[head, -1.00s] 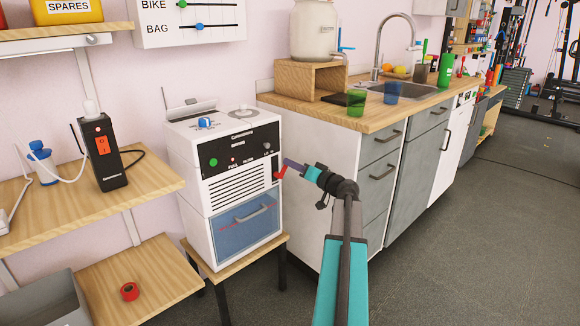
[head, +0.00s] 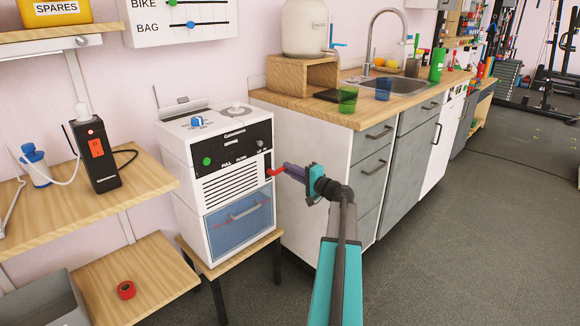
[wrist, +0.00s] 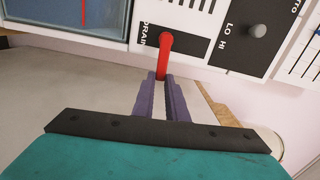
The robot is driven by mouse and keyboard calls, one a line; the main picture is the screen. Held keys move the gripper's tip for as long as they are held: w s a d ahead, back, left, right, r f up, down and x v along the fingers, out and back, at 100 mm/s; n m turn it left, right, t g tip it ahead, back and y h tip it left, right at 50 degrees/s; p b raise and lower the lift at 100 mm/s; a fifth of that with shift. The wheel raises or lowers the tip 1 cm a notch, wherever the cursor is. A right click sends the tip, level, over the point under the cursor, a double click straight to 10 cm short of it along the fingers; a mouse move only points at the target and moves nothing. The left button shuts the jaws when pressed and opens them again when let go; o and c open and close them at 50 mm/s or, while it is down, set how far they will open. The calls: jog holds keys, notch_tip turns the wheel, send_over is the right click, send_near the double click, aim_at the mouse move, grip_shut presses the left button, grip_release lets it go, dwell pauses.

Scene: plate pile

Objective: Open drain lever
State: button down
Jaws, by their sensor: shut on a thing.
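The red drain lever (head: 275,172) sticks out from the right front edge of the white machine (head: 190,170). In the wrist view the red lever (wrist: 166,48) comes out beside a label reading DRAIN and runs between my two purple fingers. My gripper (head: 286,169) is shut on the lever's outer end; it also shows in the wrist view (wrist: 161,78). The part of the lever deepest between the fingers is partly hidden. In the head view the lever lies roughly level, pointing right.
The machine stands on a small wooden stool (head: 235,252). A cabinet with a wooden counter (head: 330,108) stands close on the right. A shelf with a black box (head: 93,150) is on the left. Grey floor (head: 450,230) lies open at right.

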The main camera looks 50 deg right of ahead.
jog(key=shift+a+f+m, duration=0.1)
jog(key=shift+f+m, duration=0.25)
jog(key=shift+m, duration=0.05)
jog(key=c, duration=1.8)
grip_release()
jog(key=shift+o, duration=0.2)
jog(key=shift+s, duration=0.1)
jog(key=s+p, duration=0.2)
jog(key=s, duration=1.1)
jog(key=shift+s+a, duration=0.35)
jog(key=shift+a, duration=0.1)
jog(key=shift+w, duration=0.1)
